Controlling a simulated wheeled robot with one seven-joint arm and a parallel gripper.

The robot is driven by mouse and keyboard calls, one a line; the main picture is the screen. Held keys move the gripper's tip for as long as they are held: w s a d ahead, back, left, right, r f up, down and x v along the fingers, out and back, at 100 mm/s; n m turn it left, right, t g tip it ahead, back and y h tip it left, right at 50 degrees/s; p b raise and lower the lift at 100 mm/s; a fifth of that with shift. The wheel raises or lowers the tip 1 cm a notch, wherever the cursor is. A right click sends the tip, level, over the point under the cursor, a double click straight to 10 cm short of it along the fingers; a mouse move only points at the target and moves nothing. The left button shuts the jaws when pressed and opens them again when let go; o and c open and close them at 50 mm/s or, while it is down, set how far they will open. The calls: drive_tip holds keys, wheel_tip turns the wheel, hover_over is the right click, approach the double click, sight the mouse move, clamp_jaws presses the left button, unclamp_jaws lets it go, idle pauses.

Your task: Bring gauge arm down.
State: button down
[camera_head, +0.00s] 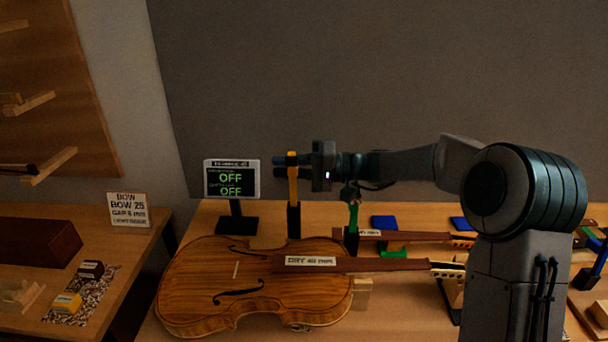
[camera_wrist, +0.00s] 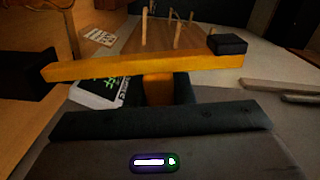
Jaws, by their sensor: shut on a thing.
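The orange gauge arm (camera_head: 293,185) stands upright on a dark post (camera_head: 294,220) behind the violin (camera_head: 210,285). In the wrist view the gauge arm (camera_wrist: 100,69) crosses the picture as a long bar with a dark block (camera_wrist: 228,44) at its right end. A short orange stub (camera_wrist: 158,88) points from the bar toward my wrist. My gripper (camera_head: 306,172) reaches in from the right at the upper part of the arm and is shut on it, apparently at the stub. The fingertips are only partly visible.
A display (camera_head: 232,178) left of the gauge reads OFF twice. The violin lies in front, its neck labelled "DRY". A green clamp-like piece (camera_head: 353,222) and blue blocks (camera_head: 384,222) are to the right. A bow sign (camera_head: 129,210) stands on the left bench.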

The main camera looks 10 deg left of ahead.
drive_tip(key=shift+s, duration=0.1)
idle(0.3)
drive_tip(key=c, duration=1.2)
unclamp_jaws()
drive_tip(key=shift+c, duration=0.2)
drive_tip(key=shift+d, duration=0.1)
drive_tip(key=w+d+b, duration=0.2)
drive_tip(key=d, duration=1.1)
drive_tip(key=shift+w+d, duration=0.2)
drive_tip(key=shift+w, duration=0.15)
